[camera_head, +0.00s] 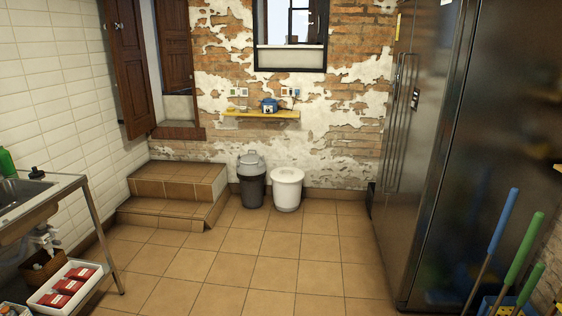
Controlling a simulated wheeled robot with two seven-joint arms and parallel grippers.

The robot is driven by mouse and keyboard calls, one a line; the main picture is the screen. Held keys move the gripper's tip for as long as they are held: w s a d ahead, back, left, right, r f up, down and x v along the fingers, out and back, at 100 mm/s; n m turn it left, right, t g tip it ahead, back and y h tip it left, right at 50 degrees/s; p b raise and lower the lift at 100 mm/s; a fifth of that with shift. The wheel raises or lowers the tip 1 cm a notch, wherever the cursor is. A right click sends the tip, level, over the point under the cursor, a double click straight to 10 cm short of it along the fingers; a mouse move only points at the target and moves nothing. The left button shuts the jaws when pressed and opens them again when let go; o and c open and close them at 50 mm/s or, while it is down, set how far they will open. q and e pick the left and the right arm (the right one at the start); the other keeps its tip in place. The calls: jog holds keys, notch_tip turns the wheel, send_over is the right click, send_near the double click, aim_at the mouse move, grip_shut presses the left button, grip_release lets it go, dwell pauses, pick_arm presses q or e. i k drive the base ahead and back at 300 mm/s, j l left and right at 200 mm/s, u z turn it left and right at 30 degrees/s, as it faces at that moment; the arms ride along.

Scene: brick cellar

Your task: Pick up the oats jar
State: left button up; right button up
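I cannot make out any jar that I can identify as the oats jar. A yellow wall shelf (262,114) on the far brick wall carries a small blue pot-like object (269,105). Other small things are at the wall just above the shelf, too small to tell. Neither of my grippers shows in the head view.
A dark bin (252,188) and a white bin (287,190) stand below the shelf. Tiled steps (178,188) are left of them. A metal sink table (40,205) is at left, a tall steel fridge (428,140) at right. The tiled floor between is clear.

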aim_at(244, 107)
jog(key=i+z, duration=0.15)
jog(key=i, duration=2.7)
jog(key=i+l+u, duration=0.1)
jog(key=i, duration=0.9)
jog(key=i+l+u, duration=0.25)
jog(key=i, duration=0.45)
jog(key=i+j, duration=0.2)
jog(key=j, duration=0.2)
jog(key=i+j+z, duration=0.1)
jog(key=j, duration=0.25)
jog(key=i+j+z, duration=0.1)
jog(key=i+j, duration=0.15)
jog(key=j, duration=0.2)
